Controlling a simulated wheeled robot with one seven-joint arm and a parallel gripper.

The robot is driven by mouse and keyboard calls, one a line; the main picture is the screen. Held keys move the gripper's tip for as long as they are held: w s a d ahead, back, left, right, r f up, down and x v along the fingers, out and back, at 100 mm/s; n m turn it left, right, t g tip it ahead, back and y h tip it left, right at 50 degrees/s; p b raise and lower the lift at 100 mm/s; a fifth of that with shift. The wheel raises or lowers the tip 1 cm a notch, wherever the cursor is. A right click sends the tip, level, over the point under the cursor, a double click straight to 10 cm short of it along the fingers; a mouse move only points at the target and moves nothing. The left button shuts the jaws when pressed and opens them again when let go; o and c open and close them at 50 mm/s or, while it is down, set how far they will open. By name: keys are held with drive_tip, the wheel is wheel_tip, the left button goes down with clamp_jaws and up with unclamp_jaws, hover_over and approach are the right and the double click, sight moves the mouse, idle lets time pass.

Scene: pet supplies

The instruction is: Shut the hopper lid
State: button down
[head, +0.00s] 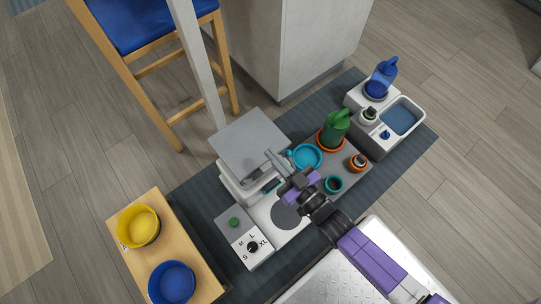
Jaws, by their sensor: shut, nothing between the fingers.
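The hopper lid (247,138) is a flat grey square panel in the upper middle of the head view. It stands over the back of the white hopper body (231,187) and looks raised and tilted, not flush; its exact angle is hard to tell. My gripper (272,156) is shut and empty at the lid's right side, close to its lower right edge. I cannot tell whether the fingertips touch the lid. My gripper and wrist hide part of the hopper's right side.
A control box (245,237) with a dial and green button stands in front of the hopper. A wooden table (151,205) with yellow and blue bowls is at left. A pale post rises behind.

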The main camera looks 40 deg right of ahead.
wheel_tip(320, 180, down, 8)
drive_tip(key=s+t+b, duration=0.1)
drive_tip(key=t+b, duration=0.1)
drive_tip(key=b, duration=0.7)
drive_tip(key=shift+s+r, duration=0.2)
drive_tip(key=shift+s, duration=0.15)
